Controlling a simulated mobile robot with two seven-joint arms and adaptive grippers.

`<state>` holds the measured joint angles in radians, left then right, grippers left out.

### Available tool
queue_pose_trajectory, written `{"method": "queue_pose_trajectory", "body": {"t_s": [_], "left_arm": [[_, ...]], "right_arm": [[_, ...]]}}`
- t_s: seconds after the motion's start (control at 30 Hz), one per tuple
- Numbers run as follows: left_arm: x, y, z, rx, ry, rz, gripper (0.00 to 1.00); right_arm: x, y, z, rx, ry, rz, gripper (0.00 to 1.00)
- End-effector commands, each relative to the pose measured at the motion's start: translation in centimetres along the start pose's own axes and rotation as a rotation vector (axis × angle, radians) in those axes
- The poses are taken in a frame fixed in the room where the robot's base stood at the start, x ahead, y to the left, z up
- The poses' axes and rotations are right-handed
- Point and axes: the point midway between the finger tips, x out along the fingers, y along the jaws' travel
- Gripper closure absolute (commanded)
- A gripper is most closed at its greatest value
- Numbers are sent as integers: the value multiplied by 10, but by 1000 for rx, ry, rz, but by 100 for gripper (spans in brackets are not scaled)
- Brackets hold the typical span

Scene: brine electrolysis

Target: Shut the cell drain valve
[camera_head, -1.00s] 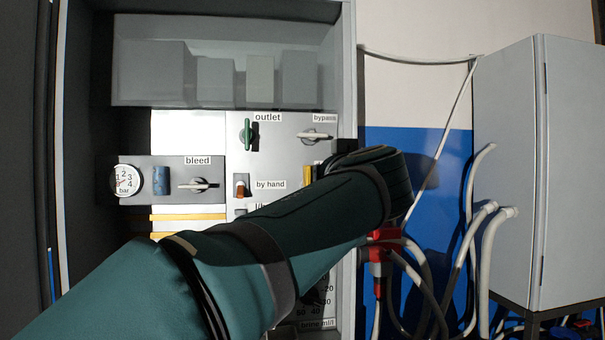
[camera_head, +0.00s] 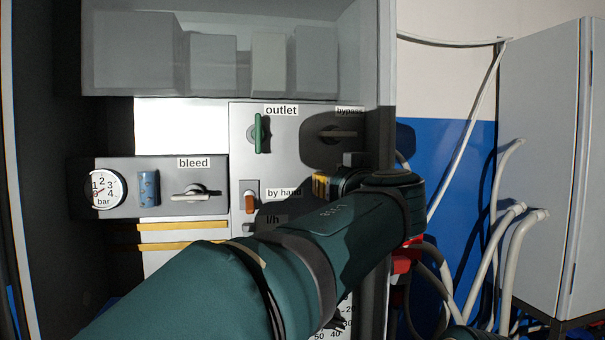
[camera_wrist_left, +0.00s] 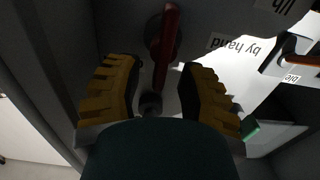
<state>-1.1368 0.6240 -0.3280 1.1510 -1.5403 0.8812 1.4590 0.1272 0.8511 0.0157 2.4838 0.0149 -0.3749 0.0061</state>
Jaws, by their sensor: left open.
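A red lever handle (camera_wrist_left: 166,42) shows in the left wrist view, on a dark round mount, upright in the picture. I read no label on it, so I cannot confirm that it is the cell drain valve. In the head view my left arm hides that place. My left gripper (camera_wrist_left: 160,72) is open, its two yellow-padded fingers apart on either side of the lever's near end. I cannot tell whether they touch it. In the head view only part of the gripper (camera_head: 328,183) shows, at the panel's right side. My right gripper is not in view.
The panel carries a green outlet handle (camera_head: 260,133), a bypass handle (camera_head: 338,134), a bleed handle (camera_head: 196,193), an orange by-hand switch (camera_head: 250,203) and a pressure gauge (camera_head: 104,189). The cabinet's right edge (camera_head: 386,60) is close to my arm. Pale hoses (camera_head: 487,250) hang at right.

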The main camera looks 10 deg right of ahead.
Motion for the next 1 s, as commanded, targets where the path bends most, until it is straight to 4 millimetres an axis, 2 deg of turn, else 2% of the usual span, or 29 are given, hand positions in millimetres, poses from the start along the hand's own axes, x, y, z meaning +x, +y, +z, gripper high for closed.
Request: {"method": "queue_pose_trajectory", "body": {"t_s": [0.43,0.53,0.57,1.0], "left_arm": [[0,2,1,0,0,0,61],[0,2,0,0,0,0,97],[0,2,0,0,0,0,100],[0,3,0,41,1,0,100]], "right_arm": [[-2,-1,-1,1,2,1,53],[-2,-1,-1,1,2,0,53],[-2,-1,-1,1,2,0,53],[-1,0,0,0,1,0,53]]}}
